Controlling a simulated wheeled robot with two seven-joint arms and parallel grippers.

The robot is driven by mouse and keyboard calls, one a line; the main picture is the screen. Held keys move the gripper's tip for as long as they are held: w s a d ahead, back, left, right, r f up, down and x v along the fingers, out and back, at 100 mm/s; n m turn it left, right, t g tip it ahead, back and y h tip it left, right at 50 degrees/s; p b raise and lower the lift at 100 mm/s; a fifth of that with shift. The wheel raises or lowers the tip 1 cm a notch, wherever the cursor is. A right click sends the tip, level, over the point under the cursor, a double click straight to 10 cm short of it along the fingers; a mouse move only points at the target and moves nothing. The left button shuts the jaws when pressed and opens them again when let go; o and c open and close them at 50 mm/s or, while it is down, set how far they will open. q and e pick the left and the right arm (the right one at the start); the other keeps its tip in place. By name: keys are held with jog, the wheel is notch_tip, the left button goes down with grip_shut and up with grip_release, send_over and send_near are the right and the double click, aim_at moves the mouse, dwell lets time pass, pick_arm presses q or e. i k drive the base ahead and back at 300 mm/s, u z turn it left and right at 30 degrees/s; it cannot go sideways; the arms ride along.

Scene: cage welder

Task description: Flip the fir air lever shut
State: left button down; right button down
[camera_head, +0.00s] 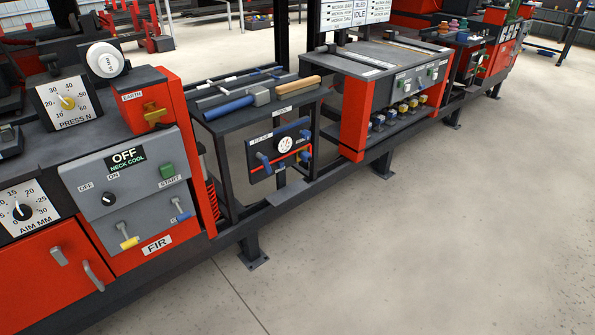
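The panel labelled FIR (156,245) is at the left, on the grey sloped face of a red cabinet. Two small levers sit low on it: one with a yellow handle (129,241) and one with a blue handle (181,213). Both slant downward to the right from their pivots. No readable label tells which one is the air lever. Above them are a black knob (108,199) between OFF and ON, a green START button (167,170) and a display (126,158) reading OFF, NECK COOL. Neither of my grippers is in view.
A PRESS N dial (66,103) and an AIM MM dial (22,212) are near the panel. The concrete floor (400,250) in front is clear.

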aim_at(265, 162)
jog(key=z, duration=0.8)
jog(key=i, duration=0.85)
jog(key=z, duration=0.45)
jog(key=i, duration=0.85)
jog(key=u, duration=1.05)
jog(key=i, duration=0.5)
jog(key=u, duration=0.55)
